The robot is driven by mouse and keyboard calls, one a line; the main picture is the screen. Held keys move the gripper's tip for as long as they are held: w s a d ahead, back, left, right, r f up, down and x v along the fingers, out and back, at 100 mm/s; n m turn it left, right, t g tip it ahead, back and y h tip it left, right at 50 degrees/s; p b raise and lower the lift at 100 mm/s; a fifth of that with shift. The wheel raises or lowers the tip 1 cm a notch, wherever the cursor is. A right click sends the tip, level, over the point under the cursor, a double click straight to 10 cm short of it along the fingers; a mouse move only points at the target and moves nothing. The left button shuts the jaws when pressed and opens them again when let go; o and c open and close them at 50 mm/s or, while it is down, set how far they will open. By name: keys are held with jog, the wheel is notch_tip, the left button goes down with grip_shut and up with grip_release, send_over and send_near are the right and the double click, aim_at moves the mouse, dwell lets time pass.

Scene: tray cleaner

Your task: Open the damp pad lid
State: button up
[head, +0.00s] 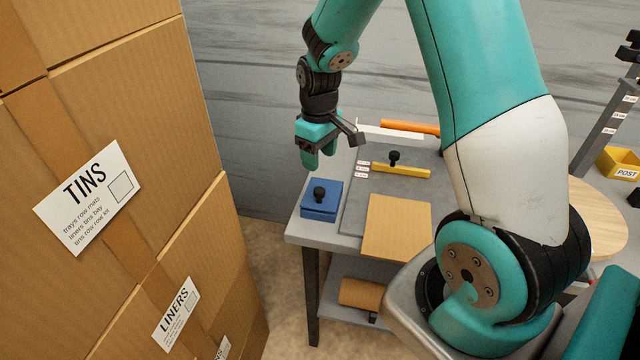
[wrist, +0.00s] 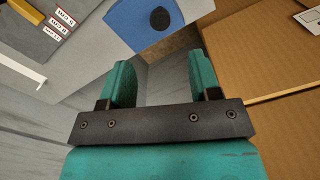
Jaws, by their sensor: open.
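The damp pad box is most likely the small blue box (head: 321,208) with a blue lid and a black knob (head: 319,193) on top. It stands at the left corner of the grey table, and its lid looks shut. My gripper (head: 312,165) hangs above and slightly behind it, open and empty, apart from the knob. In the wrist view, the blue lid (wrist: 125,22) and its round black knob (wrist: 159,19) show at the top, beyond my two teal fingers (wrist: 160,82). The front of the box is cut off there.
Tall cardboard boxes (head: 110,190) stand close on the left. On the table (head: 298,230) are a tan board (head: 397,226), a yellow bar with a black knob (head: 402,170) and an orange-handled tool (head: 410,127). A brown roll (head: 360,293) lies on the lower shelf.

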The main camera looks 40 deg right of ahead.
aim_at(319, 189)
notch_tip(319, 189, down, 10)
jog(key=shift+p, duration=0.7)
jog(key=shift+c, duration=0.5)
grip_shut()
